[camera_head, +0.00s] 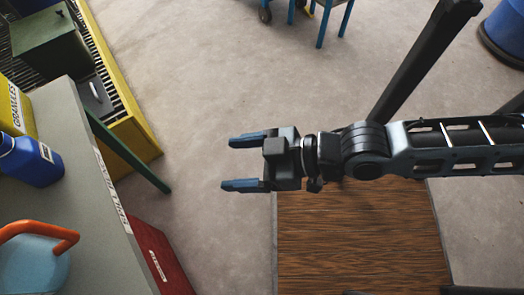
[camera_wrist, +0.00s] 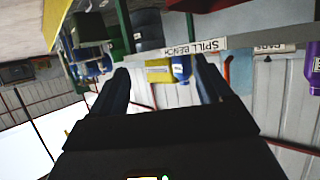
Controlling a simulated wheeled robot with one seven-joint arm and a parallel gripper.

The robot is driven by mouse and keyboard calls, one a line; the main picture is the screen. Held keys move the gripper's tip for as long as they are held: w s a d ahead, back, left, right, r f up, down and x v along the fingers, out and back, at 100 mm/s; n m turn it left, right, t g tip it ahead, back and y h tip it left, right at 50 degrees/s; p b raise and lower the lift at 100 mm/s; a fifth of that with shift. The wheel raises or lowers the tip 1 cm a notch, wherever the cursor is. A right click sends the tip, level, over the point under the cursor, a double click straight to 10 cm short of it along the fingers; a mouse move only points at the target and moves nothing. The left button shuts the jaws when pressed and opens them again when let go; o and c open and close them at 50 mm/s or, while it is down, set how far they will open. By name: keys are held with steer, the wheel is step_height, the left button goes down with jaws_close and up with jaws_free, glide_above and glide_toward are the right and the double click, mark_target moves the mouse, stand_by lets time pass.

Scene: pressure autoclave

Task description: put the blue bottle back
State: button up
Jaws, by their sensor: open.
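A blue bottle (camera_head: 35,163) with a white label and a pale cap lies at the left edge of the head view, over the grey spill bench (camera_head: 95,225). In the wrist view, which is upside down, the blue bottle (camera_wrist: 181,68) shows beyond the fingers, beside the yellow granules container (camera_wrist: 158,72). My gripper (camera_head: 228,164) is open and empty. It points left over the floor, to the right of the bench and clear of it.
A light-blue vessel with an orange handle (camera_head: 40,232) stands near the bench front. A red box (camera_head: 160,262) sits beside the bench. A yellow-framed grate with a green box (camera_head: 45,40) lies at upper left. A purple container (camera_wrist: 312,68) shows at right in the wrist view.

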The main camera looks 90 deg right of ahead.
steer(key=s+a+r+n+t+y, duration=0.1)
steer(key=s+a+r, duration=0.1)
steer(key=s+r, duration=0.2)
step_height(320, 180, up, 2)
steer(key=shift+r, duration=0.25)
